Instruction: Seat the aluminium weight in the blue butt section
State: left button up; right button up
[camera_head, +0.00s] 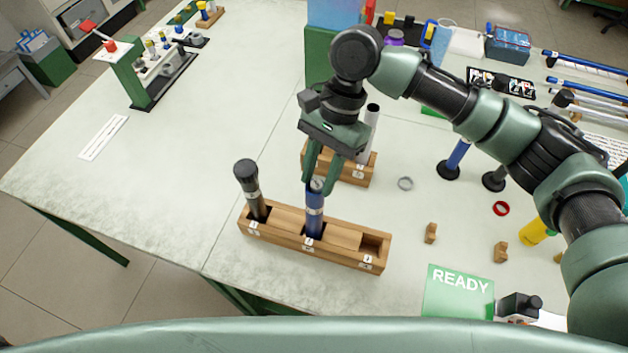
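The blue butt section (315,213) stands upright in the middle slot of the front wooden block (278,235). A small silvery-grey piece, apparently the aluminium weight (317,184), shows at its top end. My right gripper (318,187) points down over this end, its two fingers on either side of the weight and seemingly closed on it. How deep the weight sits in the tube is hidden by the fingers and too small to tell. My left gripper is not in view.
A black-topped dark rod (248,185) stands in the block's left slot; the right slot (373,245) is empty. A second wooden block (355,172) with a grey tube (372,125) stands behind. A grey ring (405,184), red ring (501,208) and green READY panel (458,292) lie right.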

jog(key=b+v, duration=0.1)
jog(key=v, duration=0.9)
jog(key=shift+r+b, duration=0.35)
